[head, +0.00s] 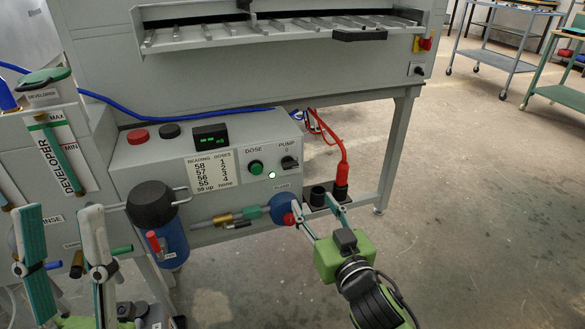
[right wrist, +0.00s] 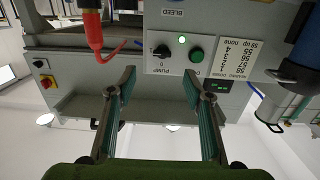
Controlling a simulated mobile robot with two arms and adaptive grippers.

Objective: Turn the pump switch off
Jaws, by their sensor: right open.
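The pump switch (head: 289,162) is a black rotary knob at the right end of the grey control panel (head: 135,155), under a PUMP label with a 0 mark. It also shows in the right wrist view (right wrist: 161,51), upside down, beyond my fingertips. A small light (head: 272,175) near it glows whitish green. I cannot tell the knob's exact setting. My right gripper (head: 313,203) is open and empty, below and to the right of the switch, apart from it; its spread fingers also show in the right wrist view (right wrist: 161,77). My left gripper (head: 61,212) is open and empty at the left.
A green DOSE button (head: 256,167) sits left of the switch. A blue valve with a red centre (head: 284,209) and a red hose connector (head: 342,172) are close to my right fingers. A blue filter (head: 172,245) stands left.

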